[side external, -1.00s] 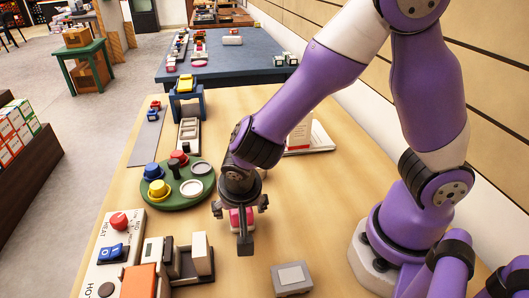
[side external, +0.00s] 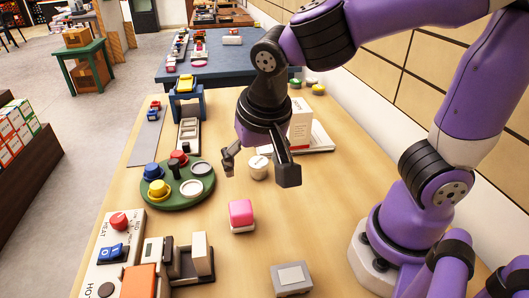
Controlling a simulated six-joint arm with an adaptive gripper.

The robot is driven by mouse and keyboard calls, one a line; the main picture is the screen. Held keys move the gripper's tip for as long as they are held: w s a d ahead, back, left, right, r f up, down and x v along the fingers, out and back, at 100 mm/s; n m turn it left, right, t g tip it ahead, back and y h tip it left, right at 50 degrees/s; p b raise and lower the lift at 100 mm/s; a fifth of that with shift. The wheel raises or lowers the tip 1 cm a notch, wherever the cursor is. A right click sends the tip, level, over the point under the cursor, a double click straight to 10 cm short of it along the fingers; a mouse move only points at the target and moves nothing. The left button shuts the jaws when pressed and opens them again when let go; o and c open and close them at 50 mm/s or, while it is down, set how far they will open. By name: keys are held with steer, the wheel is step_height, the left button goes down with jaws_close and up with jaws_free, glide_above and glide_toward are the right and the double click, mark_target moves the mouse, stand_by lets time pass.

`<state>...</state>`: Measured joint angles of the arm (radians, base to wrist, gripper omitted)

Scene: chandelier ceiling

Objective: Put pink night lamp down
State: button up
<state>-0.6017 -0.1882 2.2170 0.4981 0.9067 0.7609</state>
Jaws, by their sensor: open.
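The pink night lamp (side external: 241,214) is a small block with a rounded pink top on a white base. It stands upright on the light wooden table (side external: 330,225), near the middle. My gripper (side external: 258,176) is open and empty, above and behind the lamp, with clear space between them. A round white object (side external: 258,167) shows between the two fingers, apparently on the table behind them.
A green round tray (side external: 178,200) with coloured knobs is left of the lamp. A grey box (side external: 291,277) sits in front on the right. A control panel (side external: 113,252) and blocks fill the front left. A white booklet stand (side external: 301,124) is behind.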

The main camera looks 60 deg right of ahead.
steer(key=s+d+r+n+t+y, duration=0.1)
steer(key=s+d+r+n+t, duration=0.1)
steer(key=d+n, duration=0.4)
steer(key=shift+s+d+r+n+y, duration=0.4)
steer(key=shift+s+r, duration=0.2)
steer(key=shift+s, duration=0.4)
